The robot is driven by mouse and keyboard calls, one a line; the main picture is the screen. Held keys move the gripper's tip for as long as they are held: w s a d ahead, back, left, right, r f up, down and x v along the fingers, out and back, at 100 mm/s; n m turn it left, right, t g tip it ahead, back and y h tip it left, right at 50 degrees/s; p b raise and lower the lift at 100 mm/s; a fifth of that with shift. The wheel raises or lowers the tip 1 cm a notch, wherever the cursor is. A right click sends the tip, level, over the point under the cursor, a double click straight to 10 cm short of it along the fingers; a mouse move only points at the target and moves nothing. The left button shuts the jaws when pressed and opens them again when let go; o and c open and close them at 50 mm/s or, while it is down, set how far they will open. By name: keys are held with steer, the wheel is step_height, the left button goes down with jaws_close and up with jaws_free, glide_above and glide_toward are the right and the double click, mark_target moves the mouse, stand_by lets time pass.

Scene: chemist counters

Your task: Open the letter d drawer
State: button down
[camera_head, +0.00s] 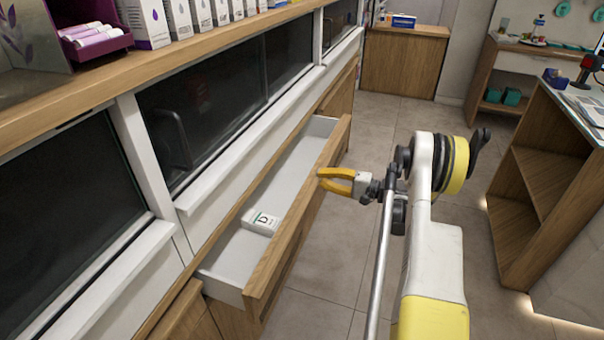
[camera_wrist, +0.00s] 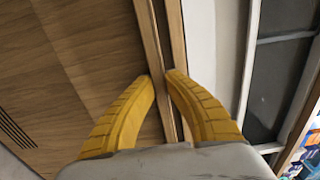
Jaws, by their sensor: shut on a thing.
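The drawer (camera_head: 288,222) under the left counter stands pulled out, with its white inside showing. A small white box (camera_head: 262,222) marked with a letter D lies in it. My gripper (camera_head: 320,178) is at the top edge of the wooden drawer front, toward its far end. In the wrist view the yellow fingers of my gripper (camera_wrist: 162,80) lie on either side of the wooden edge (camera_wrist: 152,35) and are shut on it. The contact of the fingertips is partly hidden in the head view.
The counter (camera_head: 210,60) above carries boxes and a purple display (camera_head: 90,35). Dark glass panels (camera_head: 205,110) lie below the countertop. A wooden shelf unit (camera_head: 540,180) stands at the right.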

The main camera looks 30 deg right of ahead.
steer(key=v, duration=0.7)
steer(key=shift+s+d, duration=0.15)
steer(key=shift+s, duration=0.05)
steer(key=c, duration=1.7)
jaws_free()
steer(key=shift+o, duration=0.2)
steer(key=v, duration=1.2)
